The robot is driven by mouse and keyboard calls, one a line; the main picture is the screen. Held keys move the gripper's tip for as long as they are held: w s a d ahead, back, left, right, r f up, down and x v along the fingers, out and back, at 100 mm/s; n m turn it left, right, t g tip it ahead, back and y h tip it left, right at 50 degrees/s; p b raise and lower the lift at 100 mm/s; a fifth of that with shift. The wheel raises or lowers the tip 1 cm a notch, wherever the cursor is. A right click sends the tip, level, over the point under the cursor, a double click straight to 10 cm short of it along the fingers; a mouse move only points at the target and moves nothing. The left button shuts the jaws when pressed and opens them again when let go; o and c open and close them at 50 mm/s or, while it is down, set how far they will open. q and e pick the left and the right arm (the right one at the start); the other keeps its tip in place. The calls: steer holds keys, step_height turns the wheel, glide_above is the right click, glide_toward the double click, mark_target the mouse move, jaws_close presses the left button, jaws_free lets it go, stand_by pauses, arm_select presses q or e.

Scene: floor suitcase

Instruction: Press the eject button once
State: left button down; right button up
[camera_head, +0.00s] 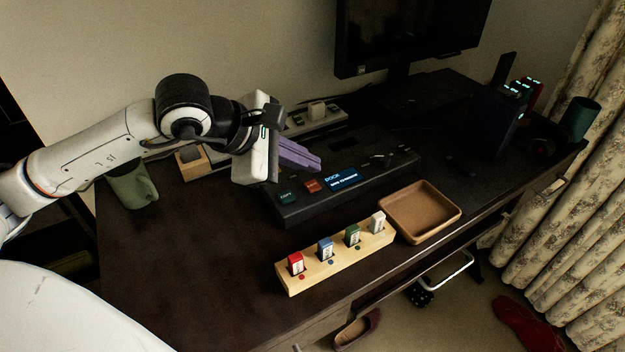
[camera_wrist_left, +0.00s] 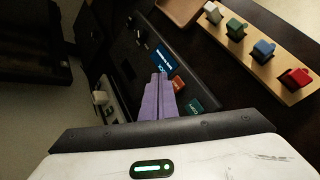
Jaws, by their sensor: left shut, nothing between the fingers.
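A black dock (camera_head: 375,178) lies on the dark desk. Its front holds a teal button (camera_head: 287,197) that seems to read COPY, a red button (camera_head: 312,185) with a label too small to read, and a lit blue screen (camera_head: 342,179). My left gripper (camera_head: 319,163) has purple fingers, shut and empty, over the dock behind the red button. In the left wrist view the fingertips (camera_wrist_left: 158,77) appear beside the red button (camera_wrist_left: 178,84), left of the teal button (camera_wrist_left: 195,106) and below the screen (camera_wrist_left: 163,61). I cannot tell contact. My right gripper is out of view.
A wooden rack (camera_head: 340,263) with red, blue, green and white sticks stands in front of the dock. A brown tray (camera_head: 420,211) is to its right. A green mug (camera_head: 132,186) stands at the left, and a monitor (camera_head: 410,35) behind. The front-left desk is clear.

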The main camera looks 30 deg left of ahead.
arm_select(q)
step_height(320, 180, up, 3)
steer(key=shift+r+p, duration=0.15)
steer(key=shift+p, duration=0.55)
